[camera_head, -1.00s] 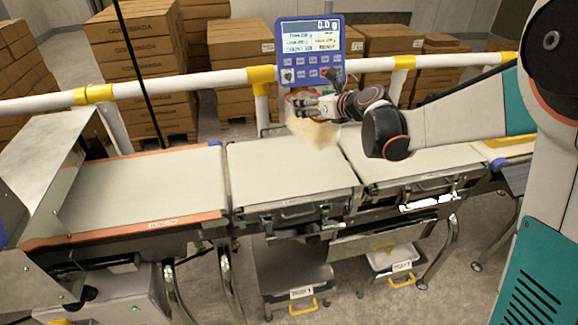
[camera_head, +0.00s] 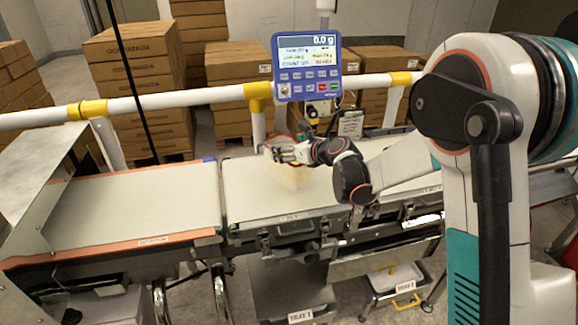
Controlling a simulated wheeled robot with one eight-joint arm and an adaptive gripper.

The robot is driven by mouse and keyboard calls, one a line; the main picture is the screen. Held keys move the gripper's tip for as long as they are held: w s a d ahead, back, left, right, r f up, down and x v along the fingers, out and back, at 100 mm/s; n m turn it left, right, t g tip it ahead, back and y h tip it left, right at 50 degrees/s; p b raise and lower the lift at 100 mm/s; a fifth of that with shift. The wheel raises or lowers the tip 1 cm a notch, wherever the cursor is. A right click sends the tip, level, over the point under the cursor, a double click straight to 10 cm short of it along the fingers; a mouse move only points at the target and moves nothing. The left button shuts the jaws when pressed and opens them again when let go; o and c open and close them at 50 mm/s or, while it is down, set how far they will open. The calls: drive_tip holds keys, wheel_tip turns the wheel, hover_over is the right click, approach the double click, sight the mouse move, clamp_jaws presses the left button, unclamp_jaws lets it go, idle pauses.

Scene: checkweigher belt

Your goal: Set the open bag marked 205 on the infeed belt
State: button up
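My gripper (camera_head: 280,153) is above the middle belt section and appears shut on the top of a pale, translucent bag (camera_head: 288,176). The bag hangs below the fingers, low over the middle belt (camera_head: 250,197); I cannot tell whether it touches the belt. Its mark is not readable, and its upper part is hidden by my gripper. The infeed belt (camera_head: 125,210), with orange edges, lies bare at the left. A gap separates it from the middle belt.
The blue weigher display (camera_head: 308,67) reading 0.0 g stands behind the middle belt. A white guard rail (camera_head: 180,101) with yellow joints runs along the back. A metal hood (camera_head: 45,190) covers the left end. Trays (camera_head: 395,280) sit below.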

drive_tip(key=shift+f+b, duration=0.75)
drive_tip(key=shift+f, duration=1.75)
drive_tip(key=shift+f, duration=0.1)
drive_tip(key=o, duration=1.6)
